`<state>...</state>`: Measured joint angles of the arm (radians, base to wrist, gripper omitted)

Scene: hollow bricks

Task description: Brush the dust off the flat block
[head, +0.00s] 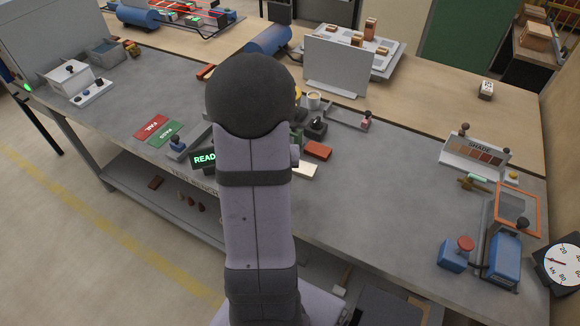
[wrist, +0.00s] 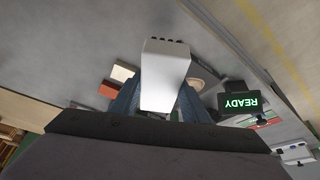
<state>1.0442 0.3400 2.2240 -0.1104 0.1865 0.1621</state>
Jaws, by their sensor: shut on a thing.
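My gripper (wrist: 160,98) shows in the wrist view, its two blue-grey fingers shut on a white block-shaped thing (wrist: 165,70) with a row of small dark marks along its far edge. I cannot tell whether it is a brush. In the head view my arm hides the gripper and this thing. A flat cream block (head: 306,170) and a flat red block (head: 318,150) lie on the grey bench just right of my arm. The cream block (wrist: 122,72) and red block (wrist: 107,90) also show left of my fingers in the wrist view. Dust is too small to tell.
A READY display (head: 204,158) stands left of my arm, near red and green FAIL and PASS plates (head: 158,133). A cup (head: 313,100) and a grey upright panel (head: 336,66) stand behind. The bench (head: 400,200) is clear toward the SHADE stand (head: 474,153) and blue devices (head: 503,260).

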